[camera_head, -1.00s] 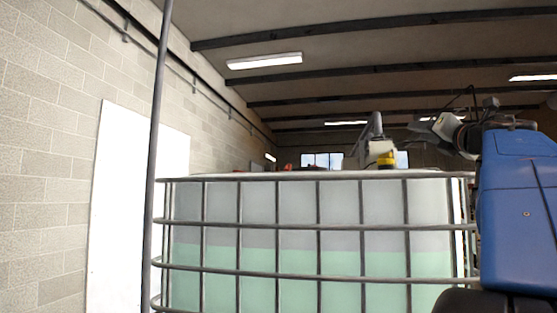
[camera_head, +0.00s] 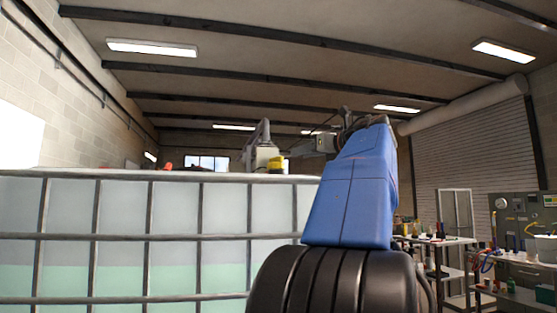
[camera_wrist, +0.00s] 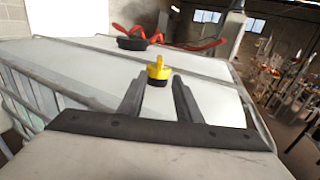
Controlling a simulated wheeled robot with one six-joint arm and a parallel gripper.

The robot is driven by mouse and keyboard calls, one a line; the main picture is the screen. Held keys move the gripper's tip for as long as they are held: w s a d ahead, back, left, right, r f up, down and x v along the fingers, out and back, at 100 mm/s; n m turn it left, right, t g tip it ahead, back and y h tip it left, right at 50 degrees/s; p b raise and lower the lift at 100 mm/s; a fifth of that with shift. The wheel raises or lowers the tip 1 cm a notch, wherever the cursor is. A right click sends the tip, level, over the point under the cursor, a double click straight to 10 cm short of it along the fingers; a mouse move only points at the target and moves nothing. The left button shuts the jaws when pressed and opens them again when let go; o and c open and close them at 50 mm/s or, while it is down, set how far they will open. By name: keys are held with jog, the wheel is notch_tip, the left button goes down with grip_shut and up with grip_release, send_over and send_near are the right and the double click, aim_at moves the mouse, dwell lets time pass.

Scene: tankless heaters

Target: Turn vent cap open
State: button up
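The yellow vent cap (camera_wrist: 158,70) has an upright tab and a black base and sits on top of the white tank (camera_wrist: 205,95). It also shows small in the head view (camera_head: 276,163), above the tank's top edge. My gripper (camera_wrist: 157,86) is open, with its two dark fingers apart and nothing between them. In the wrist view the cap appears just beyond the fingertips, roughly centred between them.
The caged tank (camera_head: 120,215) holds pale green liquid. A black lid (camera_wrist: 133,43) with red handles lies on its top beyond the cap. Tables with tools (camera_head: 445,241) stand at the right.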

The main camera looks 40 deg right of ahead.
aim_at(282, 158)
jog(key=w, duration=0.4)
jog(key=w+d, duration=0.1)
jog(key=w, duration=0.4)
jog(key=w+d, duration=0.1)
jog(key=w, duration=0.3)
jog(key=shift+w, duration=0.25)
grip_shut()
